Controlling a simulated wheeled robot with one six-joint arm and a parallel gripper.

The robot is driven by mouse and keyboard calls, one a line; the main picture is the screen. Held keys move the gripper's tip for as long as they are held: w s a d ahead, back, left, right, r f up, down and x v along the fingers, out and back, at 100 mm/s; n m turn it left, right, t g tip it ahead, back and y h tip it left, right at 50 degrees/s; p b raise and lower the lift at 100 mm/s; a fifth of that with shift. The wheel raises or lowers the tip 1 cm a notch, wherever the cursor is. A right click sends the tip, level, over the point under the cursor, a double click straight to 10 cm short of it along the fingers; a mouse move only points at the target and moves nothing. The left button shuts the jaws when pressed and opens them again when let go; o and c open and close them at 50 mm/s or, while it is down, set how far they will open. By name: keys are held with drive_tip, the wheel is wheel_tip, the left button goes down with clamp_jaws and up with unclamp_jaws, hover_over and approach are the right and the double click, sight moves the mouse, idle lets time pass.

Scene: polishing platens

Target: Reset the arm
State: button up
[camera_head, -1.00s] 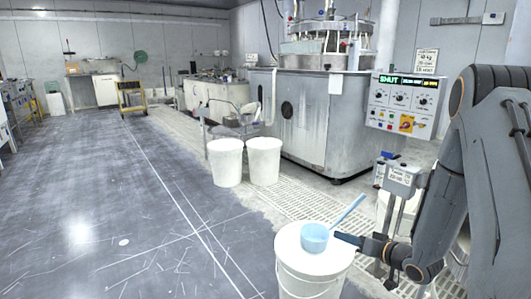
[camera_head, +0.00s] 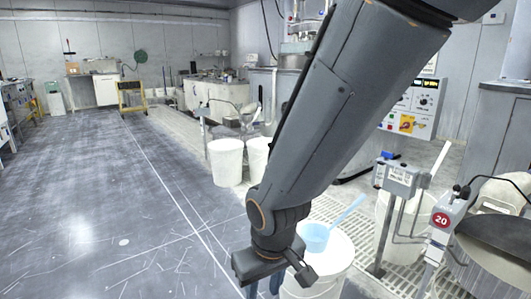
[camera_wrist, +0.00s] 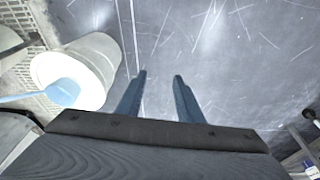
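My arm (camera_head: 335,110) crosses the head view from upper right to lower middle. My gripper (camera_wrist: 160,75) is open and empty in the wrist view, its two blue fingers apart over bare floor. In the head view its fingers point down at the bottom edge, left of the near white bucket (camera_head: 335,262), partly hidden by the wrist. A light blue scoop (camera_head: 315,237) rests on top of that bucket, handle up to the right. The bucket (camera_wrist: 100,60) and scoop (camera_wrist: 62,92) also show at the left of the wrist view, apart from the fingers.
Two white buckets stand farther back, the left one (camera_head: 226,163) clear, the other partly behind my arm. A control panel (camera_head: 408,108) and a post-mounted box (camera_head: 398,178) stand right. The dark floor (camera_head: 80,200) on the left is open.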

drive_tip(key=s+a+r+n+g, duration=0.1)
drive_tip(key=s+r+g, duration=0.15)
drive_tip(key=s, duration=0.95)
drive_tip(key=d+r+m+p, duration=0.3)
drive_tip(key=d+r+p, duration=0.7)
drive_tip(key=r+p, duration=0.3)
drive_tip(key=d+r+m+h+p, duration=0.1)
drive_tip(key=d+r+m+p, duration=0.3)
drive_tip(key=d+r+p, duration=0.6)
wheel_tip(320, 180, up, 4)
drive_tip(key=p, duration=0.5)
drive_tip(key=shift+w+d, duration=0.3)
drive_tip(key=shift+d, duration=0.1)
